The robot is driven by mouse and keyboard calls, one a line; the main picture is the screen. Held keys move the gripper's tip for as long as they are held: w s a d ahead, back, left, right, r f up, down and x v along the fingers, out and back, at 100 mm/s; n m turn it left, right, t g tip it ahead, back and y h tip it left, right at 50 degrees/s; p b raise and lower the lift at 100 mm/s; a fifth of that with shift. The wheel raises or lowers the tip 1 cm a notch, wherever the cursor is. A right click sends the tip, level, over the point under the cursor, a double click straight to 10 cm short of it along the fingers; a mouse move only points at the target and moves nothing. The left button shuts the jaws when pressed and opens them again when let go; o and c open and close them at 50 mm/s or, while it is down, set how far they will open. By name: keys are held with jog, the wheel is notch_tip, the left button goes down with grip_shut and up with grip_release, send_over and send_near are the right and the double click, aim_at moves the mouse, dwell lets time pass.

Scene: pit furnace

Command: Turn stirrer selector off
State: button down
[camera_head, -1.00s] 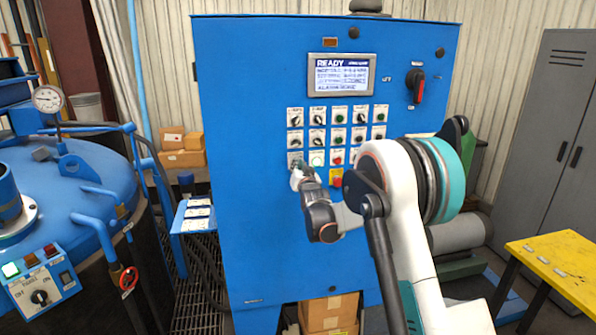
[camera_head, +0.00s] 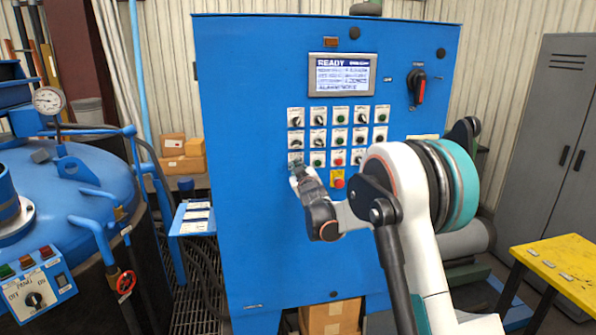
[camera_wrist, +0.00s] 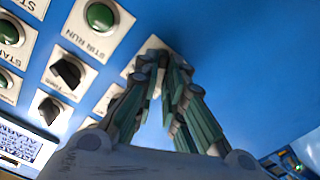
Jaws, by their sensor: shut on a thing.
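The stirrer selector is at the lower left of the control grid on the blue cabinet (camera_head: 250,210). My gripper's fingers hide its knob; a bit of its white plate (camera_head: 294,156) shows above them in the head view. My gripper (camera_head: 297,169) is at the panel, shut on the selector. In the wrist view, the fingertips (camera_wrist: 168,70) close together against the panel. The green STIR RUN light (camera_wrist: 100,17) is next to them and looks unlit; it also shows in the head view (camera_head: 317,159). The knob's angle cannot be seen.
Black selector knobs (camera_wrist: 67,72) and other buttons sit close beside my fingers. A red button on a yellow plate (camera_head: 338,181) is to the lower right. A screen (camera_head: 342,75) reads READY. A blue furnace (camera_head: 75,195) stands at left, a yellow table (camera_head: 560,265) at right.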

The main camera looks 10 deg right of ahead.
jog(key=shift+n, duration=0.3)
dwell(0.4)
jog(key=c, duration=1.7)
grip_release()
jog(key=s, duration=1.2)
